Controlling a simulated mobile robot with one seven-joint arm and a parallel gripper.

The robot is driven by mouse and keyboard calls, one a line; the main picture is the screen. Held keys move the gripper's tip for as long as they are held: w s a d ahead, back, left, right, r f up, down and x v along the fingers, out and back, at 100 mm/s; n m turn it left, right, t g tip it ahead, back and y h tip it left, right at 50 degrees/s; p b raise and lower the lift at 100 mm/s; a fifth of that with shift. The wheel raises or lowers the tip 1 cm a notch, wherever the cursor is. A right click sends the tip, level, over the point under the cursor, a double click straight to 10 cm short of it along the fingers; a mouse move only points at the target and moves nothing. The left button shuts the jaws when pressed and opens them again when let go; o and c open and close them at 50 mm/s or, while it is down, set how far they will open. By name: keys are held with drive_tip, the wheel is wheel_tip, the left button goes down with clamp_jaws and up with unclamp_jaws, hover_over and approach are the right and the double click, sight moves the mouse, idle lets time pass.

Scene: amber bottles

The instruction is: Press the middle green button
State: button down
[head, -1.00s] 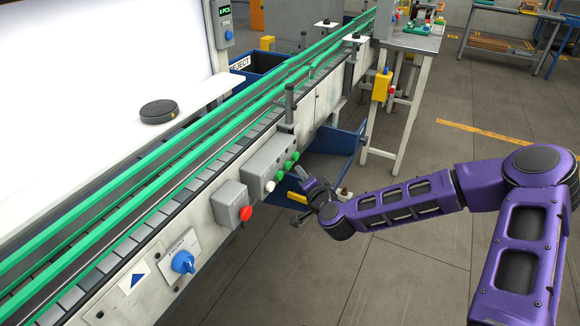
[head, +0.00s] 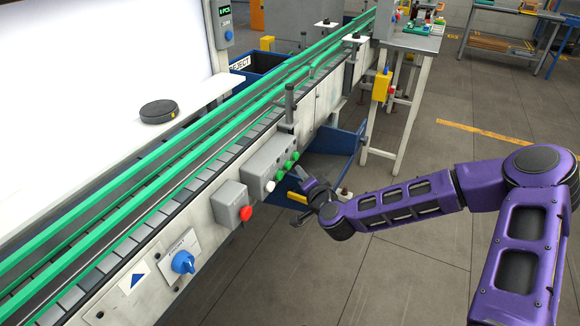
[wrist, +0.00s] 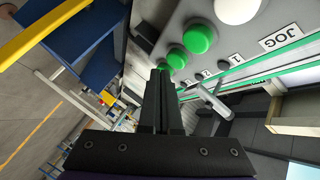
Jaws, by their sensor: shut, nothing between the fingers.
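A grey button box (head: 262,160) is on the side of the conveyor. It carries a white button (head: 270,186) and a row of three green buttons. The middle green button (head: 289,165) also shows in the wrist view (wrist: 178,57), between a nearer green button (wrist: 200,39) and a farther one (wrist: 164,68) partly hidden by my fingertips. My gripper (wrist: 160,72) is shut and empty, its tips in front of the farther green button's edge and just below the middle one in the picture. I cannot tell whether they touch anything. In the head view my gripper is beside the box's right side.
A grey box with a red button (head: 246,213) and a blue rotary knob (head: 183,262) are along the conveyor, left of the button box. A blue bin (head: 333,150) stands beyond my gripper. Green conveyor rails (head: 200,130) run above. The floor at right is open.

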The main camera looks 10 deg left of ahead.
drive_tip(key=shift+a, duration=0.1)
idle(0.6)
drive_tip(key=shift+w+a, duration=0.15)
drive_tip(key=shift+a, duration=0.15)
drive_tip(key=shift+w+a, duration=0.15)
drive_tip(key=shift+a, duration=0.3)
idle(0.6)
drive_tip(key=shift+d, duration=0.15)
drive_tip(key=shift+s+d+b, duration=0.3)
drive_tip(key=shift+d, duration=0.4)
drive_tip(key=shift+s+d, duration=0.3)
drive_tip(key=shift+d, duration=0.5)
drive_tip(key=shift+s+d, duration=0.3)
drive_tip(key=shift+d, duration=0.45)
drive_tip(key=shift+s+d, duration=0.3)
drive_tip(key=shift+d, duration=0.5)
